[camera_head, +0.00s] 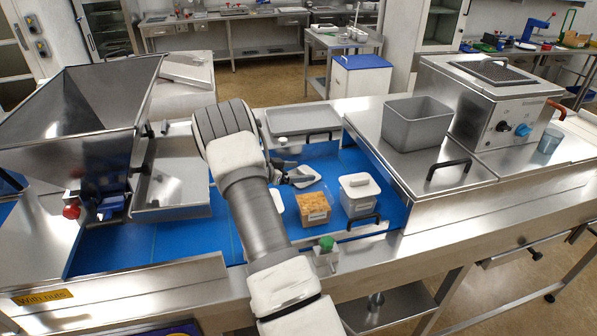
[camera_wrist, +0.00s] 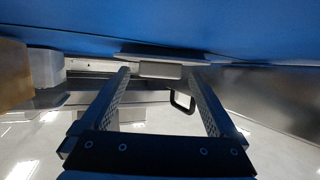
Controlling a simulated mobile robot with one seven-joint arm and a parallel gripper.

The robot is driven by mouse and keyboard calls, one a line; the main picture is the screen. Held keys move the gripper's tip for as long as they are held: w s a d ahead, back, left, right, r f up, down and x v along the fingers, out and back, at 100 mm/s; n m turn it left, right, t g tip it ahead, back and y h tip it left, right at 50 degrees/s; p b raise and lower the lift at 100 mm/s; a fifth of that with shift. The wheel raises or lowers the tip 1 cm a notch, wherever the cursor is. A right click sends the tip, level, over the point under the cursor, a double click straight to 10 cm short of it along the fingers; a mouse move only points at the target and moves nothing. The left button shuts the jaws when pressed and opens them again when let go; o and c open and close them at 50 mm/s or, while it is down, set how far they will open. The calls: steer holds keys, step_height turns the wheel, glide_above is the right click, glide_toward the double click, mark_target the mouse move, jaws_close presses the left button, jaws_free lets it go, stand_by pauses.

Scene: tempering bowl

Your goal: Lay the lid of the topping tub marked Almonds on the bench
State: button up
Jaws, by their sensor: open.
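An open tub of brown topping (camera_head: 313,208) stands on the blue surface; its label is too small to read. A pale lid (camera_head: 305,177) lies flat on the blue surface behind it, partly hidden by my gripper (camera_head: 292,180). In the wrist view the lid (camera_wrist: 130,56) shows against the blue, its block handle (camera_wrist: 160,70) between or just beyond my fingertips. My gripper (camera_wrist: 160,72) is open, with a gap on each side of the handle. A lidded white tub (camera_head: 359,196) stands to the right, and another pale tub (camera_head: 276,203) is partly behind my arm.
A steel hopper (camera_head: 80,100) and tray (camera_head: 172,180) are on the left. A flat grey tray (camera_head: 303,121) lies behind. A steel bin (camera_head: 415,124) and heated unit (camera_head: 495,105) are on the right. The blue surface (camera_head: 150,240) is clear at front left.

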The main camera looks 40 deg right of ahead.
steer(key=shift+r+p, duration=0.35)
steer(key=b+v, duration=0.1)
steer(key=v, duration=1.1)
steer(key=shift+r, duration=0.15)
steer(key=shift+d+r, duration=0.1)
